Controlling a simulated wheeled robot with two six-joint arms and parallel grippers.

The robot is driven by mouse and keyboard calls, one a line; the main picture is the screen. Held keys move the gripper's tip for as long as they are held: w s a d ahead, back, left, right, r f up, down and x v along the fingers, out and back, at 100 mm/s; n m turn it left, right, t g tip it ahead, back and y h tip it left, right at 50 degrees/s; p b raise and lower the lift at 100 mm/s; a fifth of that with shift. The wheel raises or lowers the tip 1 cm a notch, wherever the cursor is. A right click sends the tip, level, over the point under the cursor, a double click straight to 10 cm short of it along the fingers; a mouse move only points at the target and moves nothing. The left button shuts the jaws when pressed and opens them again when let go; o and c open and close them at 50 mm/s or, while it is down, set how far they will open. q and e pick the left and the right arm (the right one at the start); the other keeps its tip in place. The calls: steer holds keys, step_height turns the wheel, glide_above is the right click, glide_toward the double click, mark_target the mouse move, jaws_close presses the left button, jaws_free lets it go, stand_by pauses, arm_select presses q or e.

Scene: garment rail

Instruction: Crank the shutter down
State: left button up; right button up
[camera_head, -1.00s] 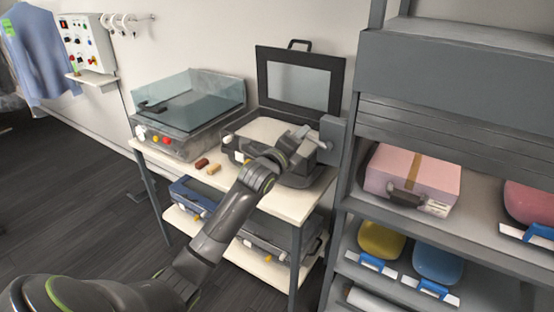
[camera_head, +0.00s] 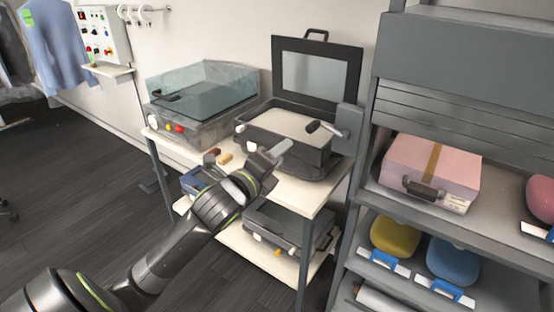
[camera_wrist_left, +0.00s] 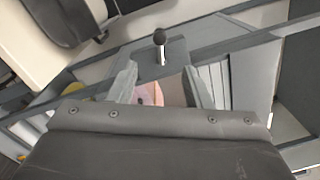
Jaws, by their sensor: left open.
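The grey slatted shutter (camera_head: 450,107) is partly down over the top of the shelf rack at the right, under a grey housing (camera_head: 470,50). The crank sits on a grey box (camera_head: 350,120) on the rack's left post. Its dark handle knob (camera_head: 313,127) points left over the open case; in the left wrist view the knob (camera_wrist_left: 160,36) is a dark ball on a light stem, beyond the fingers. My left gripper (camera_head: 276,152) is open and empty, below and left of the knob and apart from it. My right gripper is not in view.
A pink case (camera_head: 430,170) sits on the shelf below the shutter. A bench (camera_head: 295,197) carries an open-lidded case (camera_head: 285,140) and a glass-covered machine (camera_head: 200,100). Two small blocks (camera_head: 224,159) lie at the bench's front edge. Floor is free at left.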

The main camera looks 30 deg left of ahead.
mark_target(309, 130)
arm_select(q)
steer(key=shift+s, duration=0.2)
steer(key=w+n+p, duration=0.1)
steer(key=w+n, duration=0.4)
steer(key=n, duration=0.3)
steer(key=w+n+p, duration=0.2)
steer(key=w+n, duration=0.3)
steer(key=n, duration=0.3)
steer(key=w+n+p, duration=0.2)
steer(key=w+n, duration=0.3)
steer(key=n, duration=0.4)
steer(key=shift+w+d+r+h, duration=0.15)
steer(key=shift+d+h, duration=0.15)
stand_by(0.3)
jaws_close()
